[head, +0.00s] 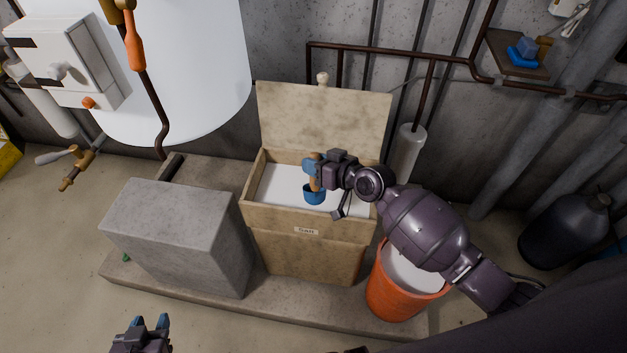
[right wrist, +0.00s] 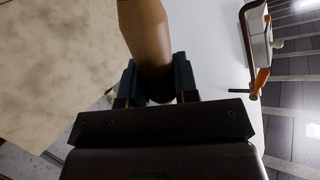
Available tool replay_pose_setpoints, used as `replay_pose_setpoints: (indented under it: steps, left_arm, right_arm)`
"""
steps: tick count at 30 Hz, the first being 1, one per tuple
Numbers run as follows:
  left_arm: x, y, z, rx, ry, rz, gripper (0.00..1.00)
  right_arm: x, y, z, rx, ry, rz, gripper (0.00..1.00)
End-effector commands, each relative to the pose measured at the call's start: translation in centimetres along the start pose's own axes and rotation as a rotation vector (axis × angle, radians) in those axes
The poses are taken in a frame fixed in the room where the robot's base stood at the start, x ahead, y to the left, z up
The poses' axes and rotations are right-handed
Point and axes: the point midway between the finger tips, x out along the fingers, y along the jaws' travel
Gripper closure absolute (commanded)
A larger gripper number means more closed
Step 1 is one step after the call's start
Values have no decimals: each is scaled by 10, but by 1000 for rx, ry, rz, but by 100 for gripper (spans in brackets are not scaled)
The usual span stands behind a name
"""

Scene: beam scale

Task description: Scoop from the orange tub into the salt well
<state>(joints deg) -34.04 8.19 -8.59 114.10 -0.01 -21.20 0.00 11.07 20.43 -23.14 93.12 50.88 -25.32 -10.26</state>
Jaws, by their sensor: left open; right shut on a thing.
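The salt well (head: 262,218) is a tan box with a small label on its front, its lid (head: 325,118) standing up at the back. White salt (head: 278,190) fills its inside. My right gripper (head: 318,174) is over the well, shut on the wooden handle of a scoop (head: 314,195) with a blue bowl. The bowl is at or just above the salt; I cannot tell if it touches or what it holds. The handle also shows between the fingers in the right wrist view (right wrist: 148,45). The orange tub (head: 390,297) with white contents stands right of the well, partly under my right arm. My left gripper (head: 148,324) is open and empty at the bottom left.
A grey concrete block (head: 175,235) stands left of the well on a low plinth (head: 285,312). A white tank (head: 180,60) with pipes is behind at the left. A dark bottle (head: 565,232) stands at the right. A small shelf (head: 515,58) with a blue item hangs on the wall.

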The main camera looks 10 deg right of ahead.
Motion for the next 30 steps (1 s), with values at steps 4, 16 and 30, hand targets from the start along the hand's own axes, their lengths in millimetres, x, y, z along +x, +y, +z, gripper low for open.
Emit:
replay_pose_setpoints:
  steps: [4,16,30]
  left_arm:
    - [-6,-1,-9,-1,4,-2,57]
    - [-17,-4,-23,-2,7,-4,57]
    - [-8,-2,-15,-1,11,-2,57]
  right_arm:
    - [-4,-4,-11,-2,1,0,98]
    - [-11,-10,-30,0,0,0,98]
    - [-9,-9,-24,-36,34,0,98]
